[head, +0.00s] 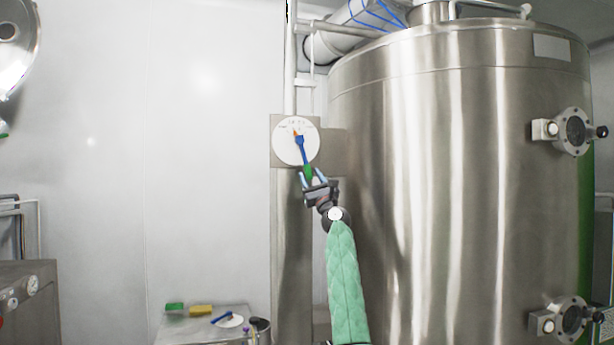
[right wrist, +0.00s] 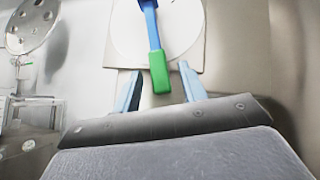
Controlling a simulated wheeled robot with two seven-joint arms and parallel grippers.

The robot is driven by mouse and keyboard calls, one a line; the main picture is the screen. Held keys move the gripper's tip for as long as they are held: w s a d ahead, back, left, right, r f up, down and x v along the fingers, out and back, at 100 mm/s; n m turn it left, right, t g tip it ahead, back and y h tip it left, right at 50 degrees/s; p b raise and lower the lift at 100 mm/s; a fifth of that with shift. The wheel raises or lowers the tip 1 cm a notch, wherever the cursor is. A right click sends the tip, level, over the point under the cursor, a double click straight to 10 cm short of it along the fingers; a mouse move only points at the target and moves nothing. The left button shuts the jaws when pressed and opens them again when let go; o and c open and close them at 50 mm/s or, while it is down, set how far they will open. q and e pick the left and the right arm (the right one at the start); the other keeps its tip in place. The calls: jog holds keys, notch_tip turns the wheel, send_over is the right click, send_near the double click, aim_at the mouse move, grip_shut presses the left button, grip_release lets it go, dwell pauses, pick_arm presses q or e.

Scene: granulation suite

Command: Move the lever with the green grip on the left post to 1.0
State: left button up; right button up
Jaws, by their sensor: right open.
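A blue lever (head: 301,148) with a green grip (head: 308,172) is mounted on a round white dial (head: 284,149) on the post (head: 293,230). The lever hangs downward, tilted slightly right, and its orange pointer tip (head: 295,132) points up and a little left. The dial marks are too small to read. My right gripper (head: 308,176) is open at the lower end of the lever. My left gripper is not in view.
A large steel tank (head: 450,190) stands close right of the post. A low table (head: 190,330) at lower left holds a green block (head: 174,307), a yellow block (head: 201,311) and another white dial with a blue lever (head: 229,321). The wall left of the post is clear.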

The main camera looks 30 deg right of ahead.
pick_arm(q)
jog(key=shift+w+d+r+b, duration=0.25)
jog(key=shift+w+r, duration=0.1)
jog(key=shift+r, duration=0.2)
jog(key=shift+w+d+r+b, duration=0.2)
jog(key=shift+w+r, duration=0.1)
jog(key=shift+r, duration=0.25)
pick_arm(e)
jog(key=shift+v, duration=1.65)
